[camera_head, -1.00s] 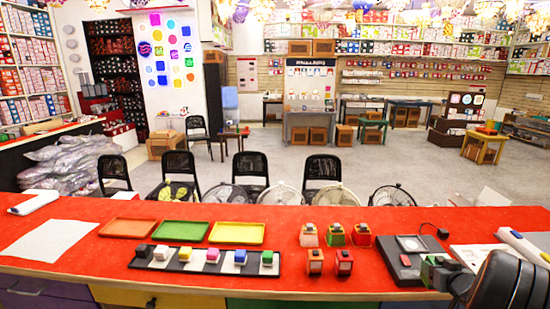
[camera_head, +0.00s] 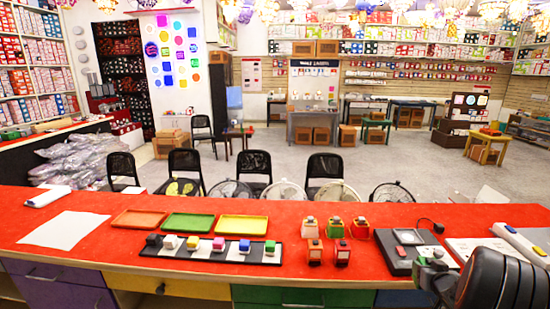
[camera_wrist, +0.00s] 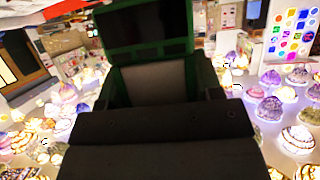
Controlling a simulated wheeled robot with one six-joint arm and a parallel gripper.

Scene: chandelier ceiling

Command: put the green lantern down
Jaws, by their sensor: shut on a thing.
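The green lantern (camera_wrist: 149,54) fills the upper middle of the wrist view, with a green frame and dark panes. My gripper (camera_wrist: 152,100) is shut on it, and its dark grey body covers the lower part of that view. In the head view my arm reaches in at the lower right over the counter's front edge. I cannot make out the held lantern clearly there. The red counter top (camera_head: 190,258) runs across the head view.
Several small lanterns (camera_head: 335,228) stand right of centre on the counter. Left of them are coloured trays (camera_head: 187,222) and a black board with coloured blocks (camera_head: 152,251). A dark flat device (camera_head: 392,262) lies to the right. Bare counter lies between trays and lanterns.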

